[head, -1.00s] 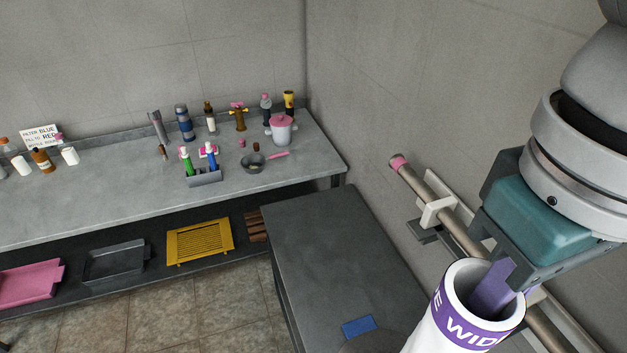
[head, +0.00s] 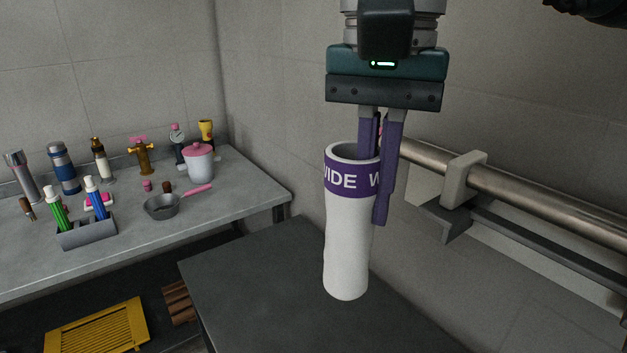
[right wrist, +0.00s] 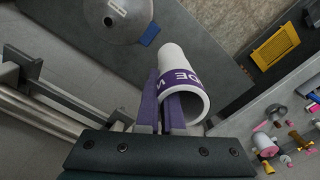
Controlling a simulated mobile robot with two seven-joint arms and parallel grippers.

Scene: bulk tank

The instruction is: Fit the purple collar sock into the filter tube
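The purple collar sock (head: 346,236) is a white open-ended sleeve with a purple band lettered "WIDE" near its top. It hangs nearly upright from my right gripper (head: 383,185), one finger inside the mouth and the other outside, with the collar wall between them. The sock (right wrist: 183,70) also shows in the right wrist view, with the fingers at its rim. A steel tube (head: 530,193), seemingly the filter tube, runs along the right wall, behind and right of the sock and apart from it. Its left end is mostly hidden behind the gripper. My left gripper is not in view.
A pale bracket (head: 463,178) holds the tube at the wall. A dark table (head: 255,285) lies below the sock. The grey counter (head: 245,185) at left carries bottles, a pink-lidded pot (head: 199,162) and a small pan (head: 161,207).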

